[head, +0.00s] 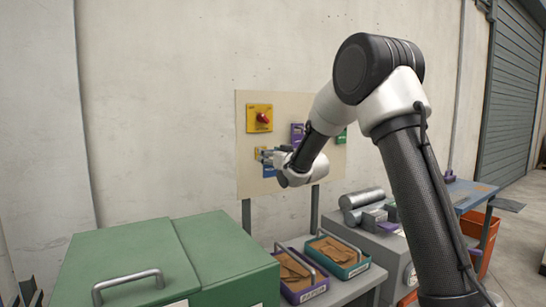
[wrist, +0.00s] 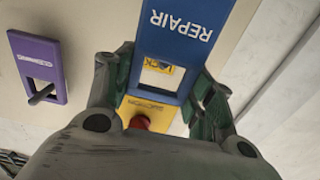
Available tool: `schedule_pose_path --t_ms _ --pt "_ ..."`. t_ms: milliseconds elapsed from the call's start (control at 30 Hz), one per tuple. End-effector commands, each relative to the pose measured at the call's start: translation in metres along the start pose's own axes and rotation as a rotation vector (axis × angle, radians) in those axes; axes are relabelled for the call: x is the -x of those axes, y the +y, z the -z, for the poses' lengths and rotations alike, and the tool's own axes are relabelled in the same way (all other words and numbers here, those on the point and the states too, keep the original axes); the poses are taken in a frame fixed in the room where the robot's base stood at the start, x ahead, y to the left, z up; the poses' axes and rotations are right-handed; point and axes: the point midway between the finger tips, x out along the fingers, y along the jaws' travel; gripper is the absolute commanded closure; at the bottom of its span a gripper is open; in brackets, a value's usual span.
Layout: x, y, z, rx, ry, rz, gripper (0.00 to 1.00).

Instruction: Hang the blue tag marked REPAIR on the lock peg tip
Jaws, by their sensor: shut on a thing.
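The blue tag marked REPAIR (wrist: 186,28) is between the fingers of my gripper (wrist: 165,68), with its lettering upside down in the wrist view. My gripper is shut on it. A yellow label reading LOCK (wrist: 156,76) shows through the tag's window, on the panel behind. The lock peg tip cannot be made out, so I cannot tell whether the tag touches it. In the head view the blue tag (head: 269,171) shows partly beside my gripper (head: 274,158), close in front of the panel (head: 244,180).
A yellow switch plate with a red knob (head: 262,118) sits above my gripper. A purple tag (wrist: 38,68) hangs on a peg nearby. A green tag (head: 342,137) is farther right. A green cabinet (head: 150,260) and trays (head: 340,255) stand below.

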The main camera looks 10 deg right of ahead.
Motion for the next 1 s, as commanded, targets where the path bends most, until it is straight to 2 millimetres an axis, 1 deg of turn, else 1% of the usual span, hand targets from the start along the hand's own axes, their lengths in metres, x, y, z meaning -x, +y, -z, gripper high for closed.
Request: schedule_pose_path --t_ms 500,600,767,1000 --pt "-0.035 -0.001 -0.002 0.0 0.002 0.001 0.7" --pt "-0.039 -0.001 -0.006 0.0 0.0 0.001 0.7" --pt "-0.044 0.0 -0.009 0.0 0.001 0.001 0.7" --pt "-0.046 0.0 -0.012 0.0 0.001 0.001 0.7"
